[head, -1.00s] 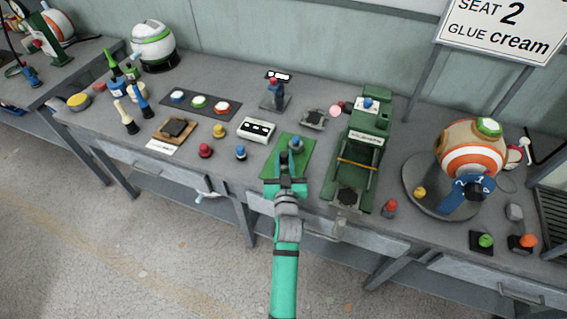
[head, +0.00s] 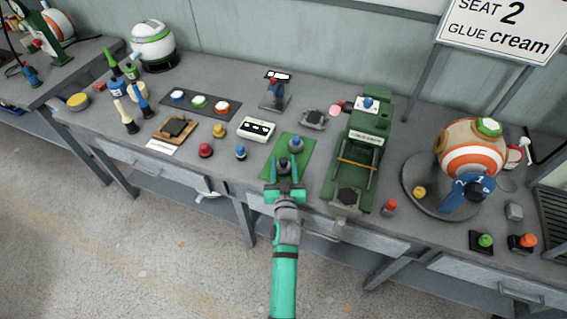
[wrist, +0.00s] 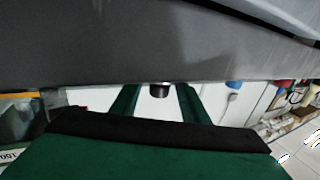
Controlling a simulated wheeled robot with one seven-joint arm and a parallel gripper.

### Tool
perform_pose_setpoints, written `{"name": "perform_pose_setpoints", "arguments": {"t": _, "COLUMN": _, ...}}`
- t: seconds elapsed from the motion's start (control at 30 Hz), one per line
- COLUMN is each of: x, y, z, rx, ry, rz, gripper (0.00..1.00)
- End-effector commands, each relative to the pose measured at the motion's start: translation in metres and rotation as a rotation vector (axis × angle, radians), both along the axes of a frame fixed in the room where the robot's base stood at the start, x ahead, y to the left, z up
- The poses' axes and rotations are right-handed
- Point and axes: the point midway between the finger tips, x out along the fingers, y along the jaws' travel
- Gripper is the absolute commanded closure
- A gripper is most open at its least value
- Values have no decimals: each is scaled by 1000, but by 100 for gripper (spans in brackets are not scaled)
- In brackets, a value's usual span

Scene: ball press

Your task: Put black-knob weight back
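A small grey weight with a black knob (head: 283,163) appears to stand on the near part of the green mat (head: 303,151). My gripper (head: 282,158) reaches over the mat's near end, with one green finger on each side of this weight. In the wrist view a black knob (wrist: 160,91) shows between my gripper's two green fingers (wrist: 157,88), with a gap on both sides. The gripper looks open. A grey weight with a blue knob (head: 296,144) stands just beyond on the same mat. The lower part of the black-knob weight is hard to see.
A green press (head: 374,125) stands close on the right of the mat. A white box with dark markings (head: 257,129) and a small blue-knobbed piece (head: 240,152) are on the left. A small stand (head: 273,93) is behind. An orange-striped ball (head: 470,150) sits further right.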

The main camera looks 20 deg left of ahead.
Motion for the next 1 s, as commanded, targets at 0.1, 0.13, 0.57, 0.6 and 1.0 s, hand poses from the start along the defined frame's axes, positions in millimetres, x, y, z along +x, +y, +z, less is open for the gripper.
{"name": "perform_pose_setpoints", "arguments": {"t": 0.1, "x": 0, "y": 0, "z": 2, "rx": 0, "ry": -1, "rz": 0, "gripper": 59}}
{"name": "perform_pose_setpoints", "arguments": {"t": 0.13, "x": 0, "y": 0, "z": 4, "rx": -1, "ry": -1, "rz": -1, "gripper": 59}}
{"name": "perform_pose_setpoints", "arguments": {"t": 0.57, "x": -62, "y": -23, "z": 1, "rx": 0, "ry": 2, "rz": 1, "gripper": 59}}
{"name": "perform_pose_setpoints", "arguments": {"t": 0.6, "x": -69, "y": -26, "z": 1, "rx": -1, "ry": 2, "rz": 0, "gripper": 59}}
{"name": "perform_pose_setpoints", "arguments": {"t": 1.0, "x": -110, "y": -41, "z": 2, "rx": 0, "ry": 0, "rz": 0, "gripper": 59}}
